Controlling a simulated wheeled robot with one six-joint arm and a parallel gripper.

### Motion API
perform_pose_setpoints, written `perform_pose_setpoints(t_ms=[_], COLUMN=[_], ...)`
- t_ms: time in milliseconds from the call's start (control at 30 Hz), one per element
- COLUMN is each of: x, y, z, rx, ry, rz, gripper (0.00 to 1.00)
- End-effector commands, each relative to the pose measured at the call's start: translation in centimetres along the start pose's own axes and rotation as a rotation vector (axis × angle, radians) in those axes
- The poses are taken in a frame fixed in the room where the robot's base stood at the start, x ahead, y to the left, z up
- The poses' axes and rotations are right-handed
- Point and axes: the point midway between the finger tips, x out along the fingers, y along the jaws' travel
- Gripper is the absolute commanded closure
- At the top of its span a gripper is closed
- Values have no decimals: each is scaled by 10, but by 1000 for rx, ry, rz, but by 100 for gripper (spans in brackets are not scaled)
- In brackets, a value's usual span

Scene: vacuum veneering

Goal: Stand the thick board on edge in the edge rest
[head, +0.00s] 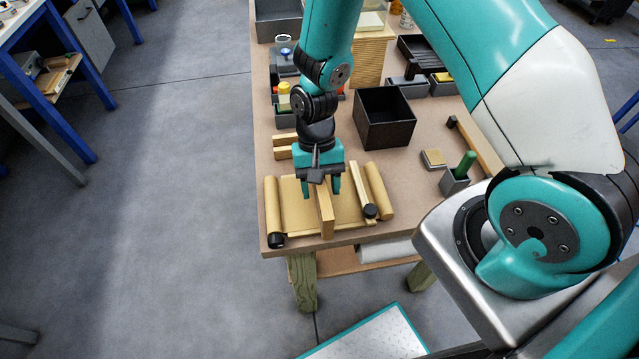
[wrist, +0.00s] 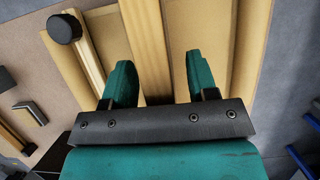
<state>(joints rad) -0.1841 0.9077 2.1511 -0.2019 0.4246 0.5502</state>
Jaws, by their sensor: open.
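A long light-wood board (head: 325,211), apparently the thick board, stands on its narrow edge on a tan sheet near the table's front left. In the wrist view the board (wrist: 147,45) runs up the picture between my fingers. My gripper (head: 321,188) is over it, pointing down, with one finger on each side. The jaws are open, with a clear gap to the right finger in the wrist view (wrist: 160,80); whether the left finger touches is unclear. Two light-wood blocks (head: 285,147) lie behind my gripper at the left. I cannot tell which piece is the edge rest.
Tan rolls (head: 273,208) flank the sheet, and a wooden strip with a black knob (head: 370,211) lies right of the board. A black open box (head: 384,122) stands behind. A green cylinder in a grey holder (head: 464,166) is at the right.

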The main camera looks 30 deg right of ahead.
Motion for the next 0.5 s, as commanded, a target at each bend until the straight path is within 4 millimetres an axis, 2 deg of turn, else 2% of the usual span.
perform_pose_setpoints(t_ms=[167, 400, 500], x=[0, 0, 0], y=[0, 0, 0], z=[0, 0, 0], rx=[0, 0, -1], ry=[1, 1, 1], rz=[0, 0, -1], gripper=[47, 100, 100])
